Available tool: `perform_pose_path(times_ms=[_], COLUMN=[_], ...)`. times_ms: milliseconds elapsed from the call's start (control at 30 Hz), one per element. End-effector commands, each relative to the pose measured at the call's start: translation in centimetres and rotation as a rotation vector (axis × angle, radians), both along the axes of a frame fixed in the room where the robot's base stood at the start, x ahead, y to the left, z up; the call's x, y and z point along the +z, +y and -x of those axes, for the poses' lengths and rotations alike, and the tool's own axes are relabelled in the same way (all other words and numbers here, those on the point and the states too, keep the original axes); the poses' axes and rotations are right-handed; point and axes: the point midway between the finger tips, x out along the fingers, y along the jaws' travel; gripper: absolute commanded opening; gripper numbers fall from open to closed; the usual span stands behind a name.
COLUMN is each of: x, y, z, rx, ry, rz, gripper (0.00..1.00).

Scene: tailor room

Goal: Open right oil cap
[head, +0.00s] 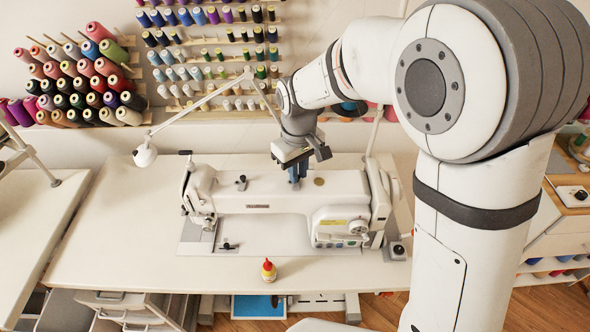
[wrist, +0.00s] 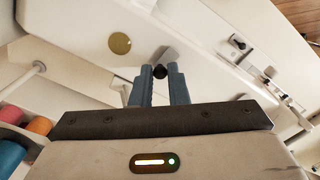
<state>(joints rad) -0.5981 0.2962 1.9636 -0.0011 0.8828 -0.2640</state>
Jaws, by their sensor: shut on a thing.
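The white sewing machine (head: 285,192) stands on the table, its long arm running left to right. My gripper (head: 296,183) points down at the top of the machine arm, right of its middle. The cap is hidden behind the fingers in the head view. I cannot tell whether the cap is still seated on the machine. A round gold disc (head: 319,181) lies flat on the machine top just right of my gripper; it also shows in the wrist view (wrist: 120,43).
A small metal part with a dark knob (head: 240,182) sits on the machine top to the left. A red-capped bottle (head: 268,271) stands near the table's front edge. A lamp (head: 146,155) and thread racks (head: 215,55) are behind. The table's left half is clear.

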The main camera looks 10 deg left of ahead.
Motion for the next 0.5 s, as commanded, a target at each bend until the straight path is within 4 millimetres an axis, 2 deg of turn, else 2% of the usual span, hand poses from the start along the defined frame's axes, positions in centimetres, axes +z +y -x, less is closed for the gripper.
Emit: perform_pose_path(times_ms=[233, 267, 500], x=[0.35, 0.35, 0.17], y=[0.39, 0.41, 0.25], z=[-0.22, -0.22, -0.08], rx=[0.0, 0.0, 0.0], ry=[-0.011, -0.011, -0.005], rz=[-0.011, -0.011, -0.005], gripper=[0.0, 0.17, 0.35])
